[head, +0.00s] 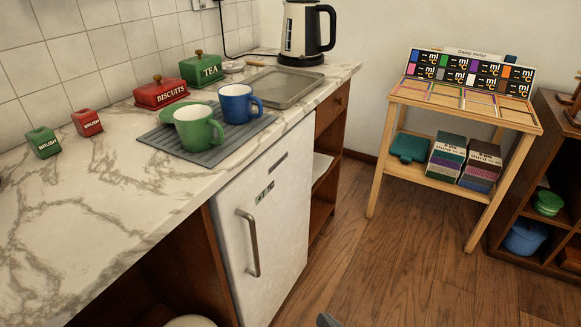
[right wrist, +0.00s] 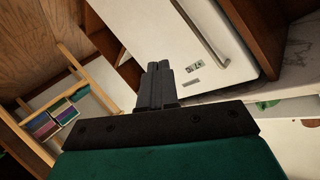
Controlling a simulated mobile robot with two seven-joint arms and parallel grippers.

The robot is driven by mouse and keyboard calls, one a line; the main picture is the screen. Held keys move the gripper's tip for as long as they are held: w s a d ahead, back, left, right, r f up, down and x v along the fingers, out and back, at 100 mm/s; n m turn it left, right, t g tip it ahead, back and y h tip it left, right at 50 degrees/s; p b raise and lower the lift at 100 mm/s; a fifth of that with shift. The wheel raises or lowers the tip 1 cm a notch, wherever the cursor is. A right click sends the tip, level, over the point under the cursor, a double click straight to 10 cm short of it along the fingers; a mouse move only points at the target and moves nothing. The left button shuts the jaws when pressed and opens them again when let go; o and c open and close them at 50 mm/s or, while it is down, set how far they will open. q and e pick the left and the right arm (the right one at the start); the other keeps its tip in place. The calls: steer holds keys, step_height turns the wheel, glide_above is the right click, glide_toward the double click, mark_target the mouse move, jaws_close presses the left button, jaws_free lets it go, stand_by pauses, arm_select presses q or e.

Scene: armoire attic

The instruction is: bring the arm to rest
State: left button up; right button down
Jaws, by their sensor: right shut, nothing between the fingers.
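My right gripper (right wrist: 158,70) is shut and empty in the right wrist view, its two dark fingers side by side. In the head view only a small dark tip of it (head: 327,320) shows at the bottom edge, over the wooden floor. It is in front of the white fridge door (head: 265,215) and apart from it; the door also shows in the right wrist view (right wrist: 185,35). My left gripper is in neither view.
A marble counter (head: 75,225) holds a blue mug (head: 236,104), a green mug (head: 194,128), red and green tins and a kettle (head: 303,30). A wooden stand (head: 400,92) and a dark shelf (head: 510,175) stand at the right. The wooden floor (head: 380,265) between is clear.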

steer(key=s+d+n+g+h, duration=0.25)
steer(key=s+d+n, duration=0.2)
steer(key=d, duration=0.35)
arm_select(q)
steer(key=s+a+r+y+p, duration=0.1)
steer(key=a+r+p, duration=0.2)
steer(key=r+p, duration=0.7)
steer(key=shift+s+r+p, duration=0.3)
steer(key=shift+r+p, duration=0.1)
steer(key=shift+p, duration=2.15)
arm_select(e)
step_height(320, 180, up, 11)
steer(key=s+d+t+h, duration=0.1)
steer(key=d, duration=0.1)
steer(key=shift+d+m, duration=0.25)
steer(key=shift+m, duration=0.1)
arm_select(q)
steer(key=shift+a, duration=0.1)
arm_select(e)
steer(key=shift+h, duration=0.25)
